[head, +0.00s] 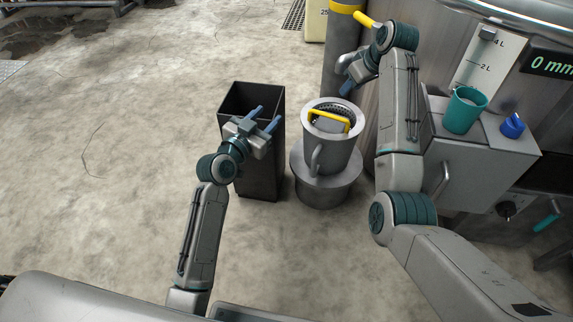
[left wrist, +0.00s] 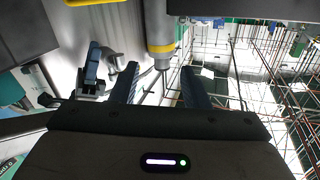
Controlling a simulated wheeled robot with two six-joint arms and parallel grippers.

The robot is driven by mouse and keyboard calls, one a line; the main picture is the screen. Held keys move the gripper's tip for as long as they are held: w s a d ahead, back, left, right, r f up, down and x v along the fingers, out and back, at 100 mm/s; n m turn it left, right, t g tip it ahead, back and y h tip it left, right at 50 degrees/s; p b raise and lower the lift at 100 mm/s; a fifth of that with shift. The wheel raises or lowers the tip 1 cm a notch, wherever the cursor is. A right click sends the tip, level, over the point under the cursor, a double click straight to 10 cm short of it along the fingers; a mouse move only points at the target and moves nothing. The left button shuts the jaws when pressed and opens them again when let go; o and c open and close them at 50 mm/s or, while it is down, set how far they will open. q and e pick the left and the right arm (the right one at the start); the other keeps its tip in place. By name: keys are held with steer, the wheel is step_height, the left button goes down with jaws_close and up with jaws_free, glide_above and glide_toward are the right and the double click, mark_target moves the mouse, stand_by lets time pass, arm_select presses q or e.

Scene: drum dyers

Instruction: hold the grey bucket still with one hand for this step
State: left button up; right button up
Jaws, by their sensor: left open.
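The grey bucket (head: 330,152) stands upright on a round grey base in the middle of the head view, its side handle facing me. A yellow handle (head: 343,115) on a grey part lies in its mouth. My left gripper (head: 267,118) is open and empty, left of the bucket and above the black bin, apart from the bucket. Its spread fingers also show in the left wrist view (left wrist: 160,72). My right gripper (head: 346,76) is behind and above the bucket, its fingers apart, with nothing seen between them.
A tall black bin (head: 264,178) stands left of the round base (head: 326,190). A grey post (head: 343,60) with a yellow band rises behind. A grey cabinet (head: 470,165) at the right carries a teal cup (head: 464,112) and a blue object (head: 512,126). The floor at left is clear.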

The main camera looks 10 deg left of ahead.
mark_target(315, 160)
arm_select(q)
steer(key=s+d+f+m+g+h, duration=0.1)
steer(key=d+f+m+g+h, duration=0.2)
steer(key=f, duration=0.4)
steer(key=s+d+f+m+g+h, duration=0.1)
steer(key=s+d+f+m+g, duration=0.15)
steer(key=f+g, duration=0.35)
steer(key=shift+n+t, duration=0.45)
steer(key=shift+t, duration=0.15)
steer(key=x, duration=1.1)
steer(key=shift+w+d+f, duration=0.15)
steer(key=shift+d+f, duration=0.05)
steer(key=shift+d, duration=0.1)
jaws_close()
